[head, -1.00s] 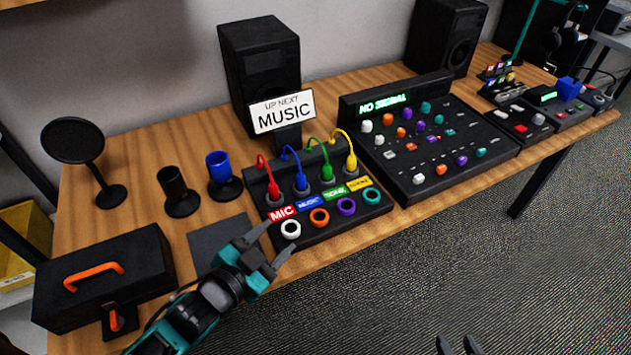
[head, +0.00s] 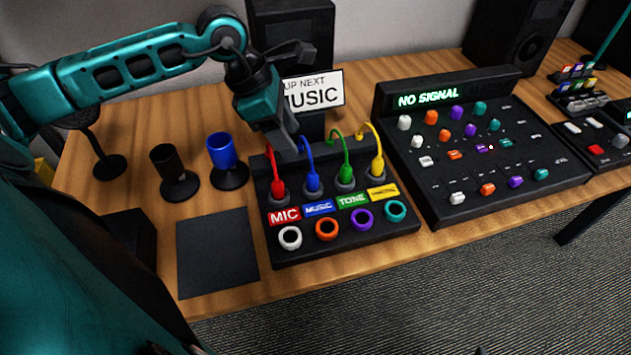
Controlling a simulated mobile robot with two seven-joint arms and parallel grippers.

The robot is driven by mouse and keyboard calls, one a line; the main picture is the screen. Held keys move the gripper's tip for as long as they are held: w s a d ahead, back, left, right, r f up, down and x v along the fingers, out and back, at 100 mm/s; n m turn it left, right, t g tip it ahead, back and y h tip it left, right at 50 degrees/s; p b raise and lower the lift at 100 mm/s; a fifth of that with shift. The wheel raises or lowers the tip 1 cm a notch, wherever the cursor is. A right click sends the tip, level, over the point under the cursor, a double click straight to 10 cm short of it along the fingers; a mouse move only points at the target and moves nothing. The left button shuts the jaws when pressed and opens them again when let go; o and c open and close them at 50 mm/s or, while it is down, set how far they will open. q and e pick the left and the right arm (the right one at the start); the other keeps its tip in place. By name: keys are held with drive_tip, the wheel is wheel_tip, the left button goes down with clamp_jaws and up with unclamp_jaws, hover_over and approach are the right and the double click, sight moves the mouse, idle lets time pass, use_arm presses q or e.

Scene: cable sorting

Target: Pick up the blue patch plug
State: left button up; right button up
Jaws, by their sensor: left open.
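The blue patch plug (head: 312,181) stands upright in the black patch box, second from the left, above the blue MUSIC label (head: 319,208). Its blue cable rises behind it and is partly hidden by a finger. My left gripper (head: 297,98) is open and empty, above the back of the patch box. One finger is over the red and blue cables, and the other is higher, in front of the speaker. It appears apart from the blue plug. My right gripper is not clearly seen.
Red (head: 277,186), green (head: 346,175) and yellow (head: 377,166) plugs stand beside the blue one. A MUSIC sign (head: 317,92) is behind the gripper. A mixer (head: 470,190) stands right. Black (head: 172,168) and blue (head: 222,152) cups and a dark mat (head: 217,252) are left.

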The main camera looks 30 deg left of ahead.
use_arm(q)
hover_over(311, 175)
drive_tip(key=a, duration=0.2)
wheel_tip(311, 175, down, 5)
drive_tip(key=shift+s+d+f, duration=0.1)
drive_tip(key=shift+d+f, duration=0.2)
drive_tip(key=shift+f, duration=0.5)
drive_tip(key=shift+w+d+f, duration=0.1)
drive_tip(key=shift+d+f, duration=0.15)
drive_tip(key=shift+f, duration=0.55)
drive_tip(key=shift+s+d+f, duration=0.1)
drive_tip(key=shift+d+f, duration=0.2)
drive_tip(key=shift+f, duration=0.5)
drive_tip(key=shift+c, duration=0.4)
clamp_jaws()
